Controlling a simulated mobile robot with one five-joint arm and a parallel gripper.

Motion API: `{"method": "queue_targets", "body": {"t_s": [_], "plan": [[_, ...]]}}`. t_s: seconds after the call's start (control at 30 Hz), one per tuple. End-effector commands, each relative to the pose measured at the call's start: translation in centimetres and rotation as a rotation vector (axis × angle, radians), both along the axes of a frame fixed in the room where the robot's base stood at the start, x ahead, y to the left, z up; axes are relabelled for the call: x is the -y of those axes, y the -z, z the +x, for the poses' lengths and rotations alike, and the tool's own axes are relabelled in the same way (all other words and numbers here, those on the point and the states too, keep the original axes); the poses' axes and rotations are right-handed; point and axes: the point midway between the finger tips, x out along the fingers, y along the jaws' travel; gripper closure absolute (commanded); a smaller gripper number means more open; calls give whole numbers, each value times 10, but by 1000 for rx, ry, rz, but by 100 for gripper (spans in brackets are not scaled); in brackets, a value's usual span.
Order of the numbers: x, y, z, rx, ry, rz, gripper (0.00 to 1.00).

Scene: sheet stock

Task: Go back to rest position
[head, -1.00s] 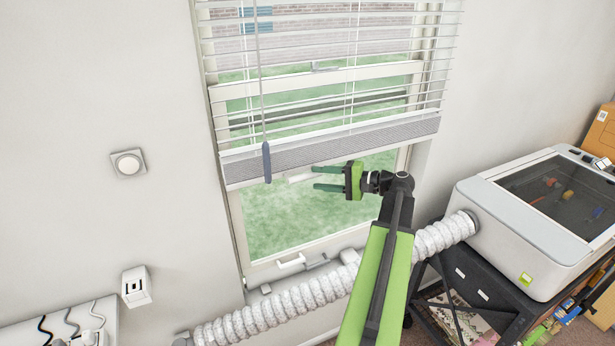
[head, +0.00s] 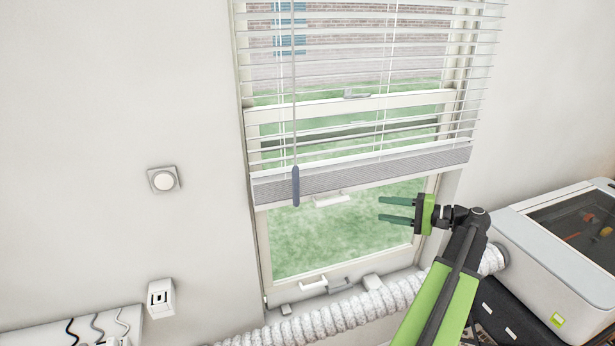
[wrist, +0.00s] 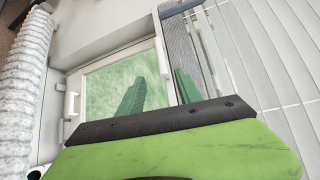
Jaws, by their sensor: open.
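My gripper (head: 397,210) is open, with its two green fingers apart and nothing between them. In the head view it is in front of the lower window pane (head: 330,235), below the bottom rail of the blind (head: 365,170), pointing left. The wrist view shows both green fingers (wrist: 160,88) against the window and the blind. My green arm reaches up from the lower right of the head view.
A blind cord with a grey-blue pull (head: 296,186) hangs left of my gripper. A ribbed white hose (head: 350,313) runs below the window to a white machine (head: 555,250) at right. A round wall dial (head: 163,180) is at left, with clear wall around it.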

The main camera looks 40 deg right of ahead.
Motion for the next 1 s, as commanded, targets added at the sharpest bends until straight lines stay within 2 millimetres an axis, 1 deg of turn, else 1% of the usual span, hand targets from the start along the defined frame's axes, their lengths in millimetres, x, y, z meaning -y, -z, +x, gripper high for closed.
{"method": "queue_targets", "body": {"t_s": [0.1,0.17,0.27,0.3,0.37,0.4,0.47,0.5,0.57,0.6,0.67,0.7,0.77,0.8,0.87,0.9,1.0], "plan": [[-2,2,3,-4,-5,-1,59],[-12,10,14,-25,-25,-8,59],[-48,38,52,-100,-100,-37,59],[-70,55,72,-144,-143,-57,59],[-107,81,102,-217,-214,-100,59],[-133,99,119,-267,-265,-134,59],[-174,126,143,-339,-342,-192,59],[-202,144,156,-386,-393,-236,59],[-245,171,172,-456,-475,-313,59],[-273,188,180,-499,-528,-369,59],[-314,213,189,-558,-607,-461,59],[-340,228,192,-593,-658,-527,59],[-377,249,195,-640,-732,-632,59],[-400,263,195,-667,-780,-706,59],[-433,281,194,-699,-849,-823,59],[-453,291,192,-715,-891,-901,59],[-494,310,187,-738,-976,-1084,59]]}}
